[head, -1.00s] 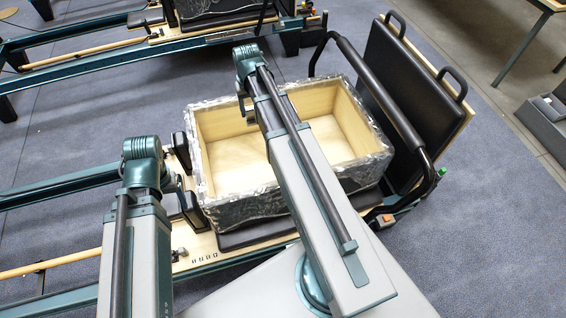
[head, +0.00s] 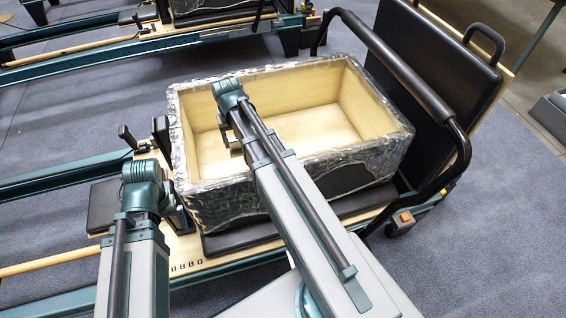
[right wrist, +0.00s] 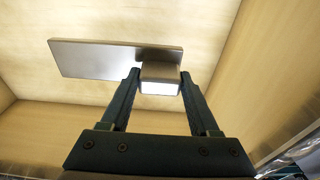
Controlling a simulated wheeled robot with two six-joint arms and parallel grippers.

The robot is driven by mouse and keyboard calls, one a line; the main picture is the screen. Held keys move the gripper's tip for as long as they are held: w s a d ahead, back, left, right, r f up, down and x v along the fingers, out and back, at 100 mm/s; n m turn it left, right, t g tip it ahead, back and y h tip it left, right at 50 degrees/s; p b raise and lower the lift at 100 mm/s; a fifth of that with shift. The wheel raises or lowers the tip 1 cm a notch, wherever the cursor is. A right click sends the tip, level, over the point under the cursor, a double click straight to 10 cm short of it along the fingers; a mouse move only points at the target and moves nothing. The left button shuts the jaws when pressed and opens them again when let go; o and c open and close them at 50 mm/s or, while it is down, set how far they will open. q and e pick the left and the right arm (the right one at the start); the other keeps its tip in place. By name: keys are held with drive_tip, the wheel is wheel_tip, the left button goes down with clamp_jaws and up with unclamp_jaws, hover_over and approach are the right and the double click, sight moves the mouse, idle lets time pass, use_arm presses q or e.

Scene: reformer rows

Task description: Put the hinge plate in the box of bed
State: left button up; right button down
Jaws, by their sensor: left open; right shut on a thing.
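The hinge plate (right wrist: 95,60) is a flat grey metal plate with a block at one end. My right gripper (right wrist: 160,80) is shut on that block, and the plate sticks out to the left in the right wrist view. In the head view my right gripper (head: 232,138) is over the left part of the open box (head: 325,128), which has a pale wood inside and a silvery-black wrapped outside. The plate is above the box floor; its height is hard to tell. My left gripper (head: 178,207) is open beside the box's left front corner, partly hidden by its arm.
The box stands on the reformer bed, with a black pad (head: 240,237) along its front. A black bar (head: 395,65) and an upright padded board (head: 440,85) stand to the right. Another reformer (head: 130,50) is behind. The box interior looks empty.

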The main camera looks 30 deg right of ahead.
use_arm(q)
drive_tip(key=shift+f+b, duration=0.8)
drive_tip(key=shift+f, duration=0.55)
use_arm(e)
drive_tip(key=shift+a+f, duration=0.2)
drive_tip(key=shift+f, duration=0.5)
drive_tip(key=shift+a+f, duration=0.2)
drive_tip(key=shift+f, duration=0.45)
use_arm(q)
drive_tip(key=shift+f, duration=0.1)
use_arm(e)
drive_tip(key=shift+f, duration=0.1)
wheel_tip(320, 180, down, 10)
drive_tip(key=b, duration=1)
use_arm(q)
wheel_tip(320, 180, down, 10)
drive_tip(key=shift+a, duration=0.1)
use_arm(e)
drive_tip(key=c, duration=0.6)
unclamp_jaws()
drive_tip(key=o, duration=0.5)
